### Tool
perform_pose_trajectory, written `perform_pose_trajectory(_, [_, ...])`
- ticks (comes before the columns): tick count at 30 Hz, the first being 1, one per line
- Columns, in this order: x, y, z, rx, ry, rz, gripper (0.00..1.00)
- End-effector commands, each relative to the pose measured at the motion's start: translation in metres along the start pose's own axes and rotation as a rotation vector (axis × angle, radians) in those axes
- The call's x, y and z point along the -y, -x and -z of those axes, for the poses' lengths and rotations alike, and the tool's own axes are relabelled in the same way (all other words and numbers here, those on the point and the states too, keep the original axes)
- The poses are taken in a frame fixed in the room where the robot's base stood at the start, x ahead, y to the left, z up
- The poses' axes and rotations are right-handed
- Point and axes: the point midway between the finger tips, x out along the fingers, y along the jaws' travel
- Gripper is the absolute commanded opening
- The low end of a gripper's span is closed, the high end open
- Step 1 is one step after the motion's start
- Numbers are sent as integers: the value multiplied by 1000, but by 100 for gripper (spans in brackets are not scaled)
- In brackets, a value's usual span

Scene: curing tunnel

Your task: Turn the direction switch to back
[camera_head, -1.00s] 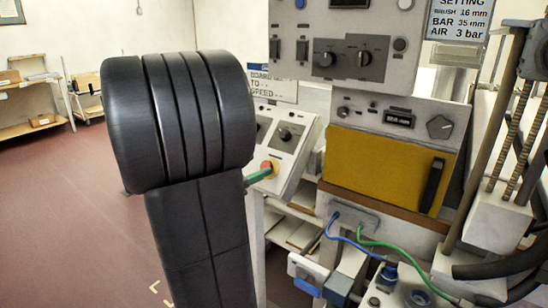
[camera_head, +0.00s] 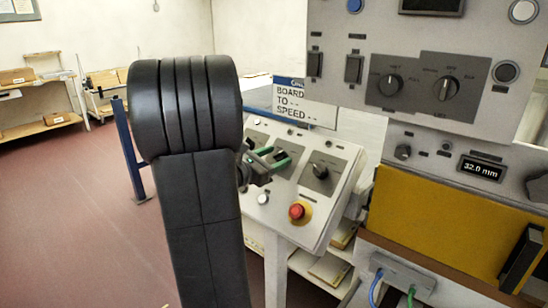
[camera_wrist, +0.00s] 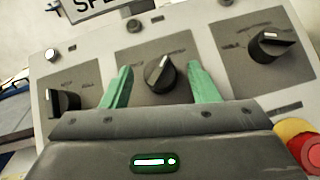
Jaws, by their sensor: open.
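A sloped grey panel (camera_head: 325,218) bears rotary switches and a red button. In the wrist view three black knobs show: a left knob (camera_wrist: 65,104), a middle knob (camera_wrist: 159,75) and a right knob (camera_wrist: 270,45). Their labels are too blurred to read, so I cannot tell which is the direction switch. My gripper (camera_head: 269,158) is open with green fingers over the panel. In the wrist view the fingers stand to either side of the middle knob, with gaps showing. The middle knob's white mark points up and slightly right. My arm hides the panel's left part in the head view.
A red emergency button (camera_head: 297,211) on a yellow collar is close to the right of my gripper. A sign (camera_head: 305,103) stands behind the panel. An upright cabinet (camera_head: 440,75) with more knobs and a yellow cover (camera_head: 440,221) is at the right. The floor at left is open.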

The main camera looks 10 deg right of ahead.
Motion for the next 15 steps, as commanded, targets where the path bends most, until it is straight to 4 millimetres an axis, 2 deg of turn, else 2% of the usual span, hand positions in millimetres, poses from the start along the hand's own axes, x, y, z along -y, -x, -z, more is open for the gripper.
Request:
perform_pose_trajectory(1, [0,0,0,0,0,0,55])
perform_pose_trajectory(8, [0,0,0,0,0,0,10])
perform_pose_trajectory(15, [1,0,1,-1,10,-11,10])
